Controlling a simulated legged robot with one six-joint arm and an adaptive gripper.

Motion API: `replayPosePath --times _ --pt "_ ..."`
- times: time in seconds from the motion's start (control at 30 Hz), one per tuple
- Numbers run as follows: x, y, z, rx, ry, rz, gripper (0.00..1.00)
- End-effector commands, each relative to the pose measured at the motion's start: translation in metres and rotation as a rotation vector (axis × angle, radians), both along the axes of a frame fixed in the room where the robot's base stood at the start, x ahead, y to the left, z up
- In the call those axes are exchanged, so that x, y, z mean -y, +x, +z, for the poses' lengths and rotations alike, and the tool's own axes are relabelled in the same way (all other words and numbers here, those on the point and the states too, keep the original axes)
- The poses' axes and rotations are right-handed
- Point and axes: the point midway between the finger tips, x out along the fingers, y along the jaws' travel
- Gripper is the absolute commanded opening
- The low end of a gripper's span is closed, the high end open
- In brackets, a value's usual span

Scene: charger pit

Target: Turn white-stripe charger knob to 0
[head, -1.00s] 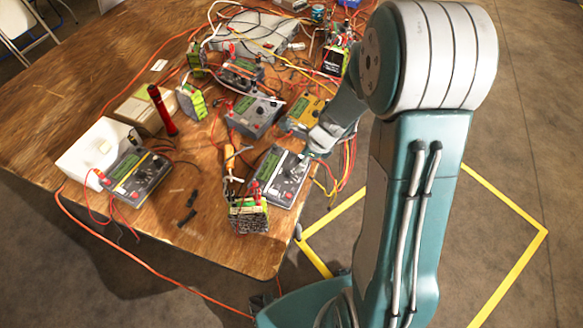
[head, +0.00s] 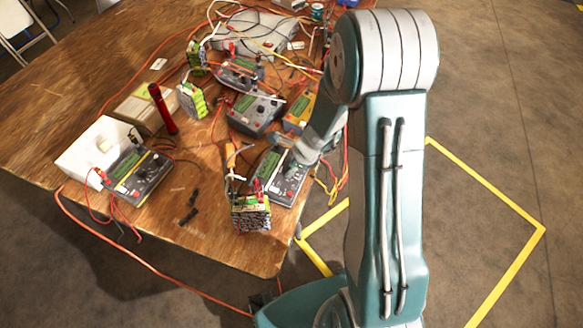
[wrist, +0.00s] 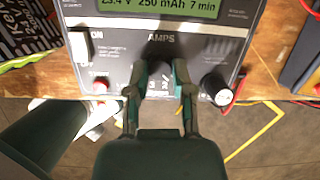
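The white-stripe charger (head: 287,190) sits near the table's right edge. In the wrist view, its grey panel (wrist: 110,62) fills the top, with a lit green display (wrist: 160,8) reading about 23.4 V, 250 mAh, 7 min. A dark knob (wrist: 165,76) stands below the AMPS label. My gripper (wrist: 166,85) has one finger on each side of this knob, close to it. The fingers partly hide the knob, its scale and pointer. I cannot tell whether they touch it. In the head view my gripper (head: 293,160) is over this charger, fingertips hidden.
A battery pack (head: 250,214) stands close in front. A yellow-stripe charger (head: 140,178) is at the left. Several cables cross the table.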

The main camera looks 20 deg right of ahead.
Motion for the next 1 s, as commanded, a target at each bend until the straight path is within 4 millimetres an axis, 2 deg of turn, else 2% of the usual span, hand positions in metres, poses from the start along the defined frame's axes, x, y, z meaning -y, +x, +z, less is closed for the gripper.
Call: replayPosePath --times 0.47,1.0 --pt "0.0001 0.0015 0.0004 0.010 -0.006 0.063 0.00" --pt "0.0008 0.0016 0.0007 0.060 -0.046 0.410 0.00"
